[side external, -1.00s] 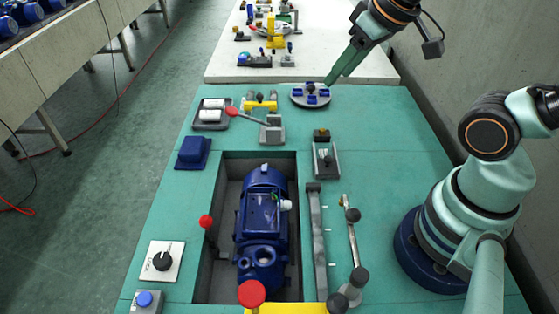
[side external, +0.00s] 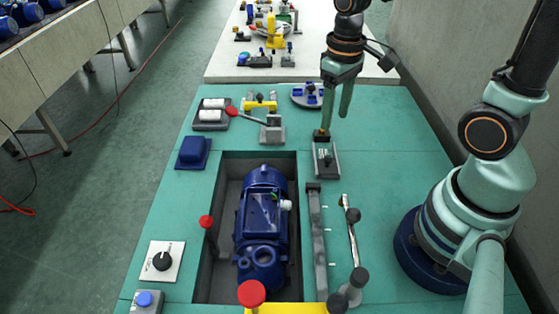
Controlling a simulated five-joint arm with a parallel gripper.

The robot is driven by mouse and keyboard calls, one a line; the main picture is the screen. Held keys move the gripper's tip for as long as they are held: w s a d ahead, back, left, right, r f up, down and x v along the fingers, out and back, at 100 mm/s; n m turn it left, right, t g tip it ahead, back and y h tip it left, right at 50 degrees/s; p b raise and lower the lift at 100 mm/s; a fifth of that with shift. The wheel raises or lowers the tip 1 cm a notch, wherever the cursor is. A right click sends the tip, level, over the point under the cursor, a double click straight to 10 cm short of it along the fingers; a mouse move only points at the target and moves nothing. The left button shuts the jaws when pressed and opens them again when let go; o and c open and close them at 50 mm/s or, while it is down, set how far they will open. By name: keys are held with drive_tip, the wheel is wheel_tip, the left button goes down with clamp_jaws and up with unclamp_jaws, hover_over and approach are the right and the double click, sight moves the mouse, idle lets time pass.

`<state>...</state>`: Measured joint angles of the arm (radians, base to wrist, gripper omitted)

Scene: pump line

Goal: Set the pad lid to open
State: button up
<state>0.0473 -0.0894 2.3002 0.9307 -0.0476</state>
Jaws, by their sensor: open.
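My gripper (side external: 335,112) is open, pointing down at the far right part of the green bench. Its left finger ends at or just above the dark block (side external: 322,135) on a small grey fixture (side external: 326,160). I cannot tell whether they touch. Nothing shows between the fingers. No part is plainly marked as the pad lid. A blue box-shaped cover (side external: 193,151) lies flat on a dark blue base at the left edge, apart from my gripper. It may be the lid, but I cannot be sure.
A blue pump (side external: 262,225) sits in the sunken bay. A red-knobbed lever (side external: 245,116), a round grey turntable (side external: 304,101) and a tray (side external: 210,127) with white parts stand behind it. A black-knobbed lever (side external: 352,237) stands right of the bay. Bare green bench lies at right.

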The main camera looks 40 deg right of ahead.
sight(329, 157)
wheel_tip(329, 157, down, 12)
drive_tip(key=shift+r, duration=0.1)
idle(0.5)
clamp_jaws()
idle(1.4)
